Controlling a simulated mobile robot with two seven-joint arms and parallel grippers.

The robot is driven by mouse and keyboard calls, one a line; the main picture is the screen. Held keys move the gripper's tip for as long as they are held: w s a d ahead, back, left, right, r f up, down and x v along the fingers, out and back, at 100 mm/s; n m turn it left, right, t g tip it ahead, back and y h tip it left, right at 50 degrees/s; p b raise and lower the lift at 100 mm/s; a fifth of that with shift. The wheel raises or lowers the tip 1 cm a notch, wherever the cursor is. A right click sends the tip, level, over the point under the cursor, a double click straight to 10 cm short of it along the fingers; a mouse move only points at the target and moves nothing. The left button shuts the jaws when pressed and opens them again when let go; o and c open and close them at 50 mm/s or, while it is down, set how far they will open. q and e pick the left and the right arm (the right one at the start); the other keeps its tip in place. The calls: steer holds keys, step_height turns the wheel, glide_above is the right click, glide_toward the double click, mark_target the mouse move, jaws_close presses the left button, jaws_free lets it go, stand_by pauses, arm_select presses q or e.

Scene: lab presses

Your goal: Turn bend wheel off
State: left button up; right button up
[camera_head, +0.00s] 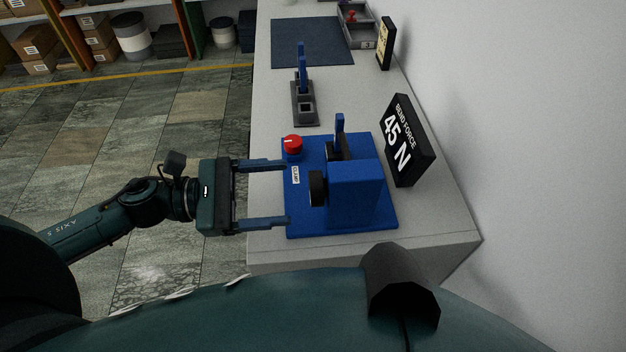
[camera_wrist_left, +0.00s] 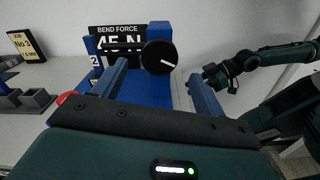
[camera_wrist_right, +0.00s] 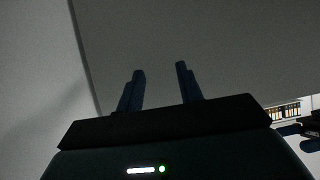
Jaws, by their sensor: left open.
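The blue press (camera_head: 355,195) stands near the front end of the bench. Its black wheel (camera_head: 317,188) is on the side facing my left gripper. In the left wrist view the wheel (camera_wrist_left: 160,57) is a round black disc with a white line slanting down to the right. My left gripper (camera_head: 286,193) is open and empty, its fingers pointing at the wheel from the left, with the wheel just beyond the tips and between their lines. My right gripper (camera_wrist_right: 160,72) shows two separated fingers with nothing between them, before a plain grey surface.
A red knob (camera_head: 292,142) sits at the press's far left corner, close to my upper left finger. The "BEND FORCE 45 N" display (camera_head: 408,140) stands right of the press. A grey fixture with a blue lever (camera_head: 303,100) stands farther back. Open floor lies left.

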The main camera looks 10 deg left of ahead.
mark_target(313, 189)
arm_select(q)
steer(key=shift+p+x, duration=0.95)
steer(key=shift+x, duration=2.35)
steer(key=c, duration=1)
steer(key=shift+n, duration=0.3)
